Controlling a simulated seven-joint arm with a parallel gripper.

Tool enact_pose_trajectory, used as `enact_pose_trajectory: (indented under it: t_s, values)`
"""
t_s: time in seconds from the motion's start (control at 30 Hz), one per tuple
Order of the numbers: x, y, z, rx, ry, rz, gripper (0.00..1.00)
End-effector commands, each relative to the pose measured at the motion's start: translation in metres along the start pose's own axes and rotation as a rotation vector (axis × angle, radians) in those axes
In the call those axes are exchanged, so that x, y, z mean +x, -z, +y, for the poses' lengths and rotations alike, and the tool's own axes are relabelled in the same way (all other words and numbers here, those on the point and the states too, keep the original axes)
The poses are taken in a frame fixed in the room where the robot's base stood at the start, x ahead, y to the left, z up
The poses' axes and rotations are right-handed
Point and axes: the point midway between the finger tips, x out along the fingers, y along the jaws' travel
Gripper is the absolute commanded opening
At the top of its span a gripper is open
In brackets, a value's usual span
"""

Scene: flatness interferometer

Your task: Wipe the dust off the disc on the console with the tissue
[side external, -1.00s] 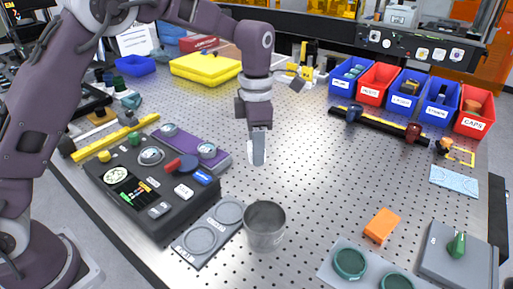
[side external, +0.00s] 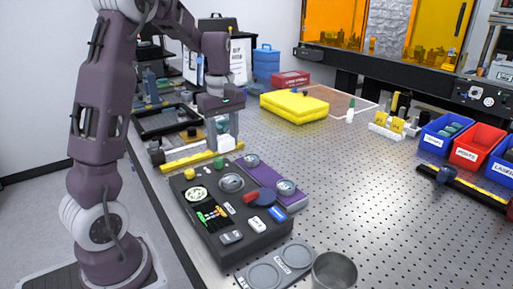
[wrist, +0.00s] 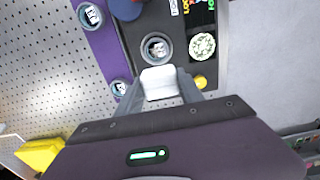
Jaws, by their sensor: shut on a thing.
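My gripper (side external: 224,146) is shut on a folded white tissue (wrist: 159,83), which sits between the fingertips in the wrist view. The black console (side external: 221,235) lies on the perforated table. A round grey disc in a metal ring (side external: 231,183) is on the console's top; it also shows in the wrist view (wrist: 156,48), with pale mottling on its face. My gripper is above the far end of the console, beyond the disc in the side view. Contact with the console cannot be told.
A purple strip (side external: 266,178) with round mounts runs beside the console. A green knob (side external: 219,162), a yellow knob (side external: 189,174) and a red-handled paddle (side external: 265,198) stand up on the console. A metal cup (side external: 334,272) is at the front.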

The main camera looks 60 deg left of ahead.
Motion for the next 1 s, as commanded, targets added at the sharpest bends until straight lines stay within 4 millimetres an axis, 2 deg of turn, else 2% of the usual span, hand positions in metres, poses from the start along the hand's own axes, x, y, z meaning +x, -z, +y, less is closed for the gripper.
enact_pose_trajectory:
  t_s: [0.27,1.0]
  values:
    - [0.011,0.001,-0.002,0.010,0.001,-0.001,0.12]
    - [0.081,-0.001,-0.001,0.010,0.002,-0.002,0.12]
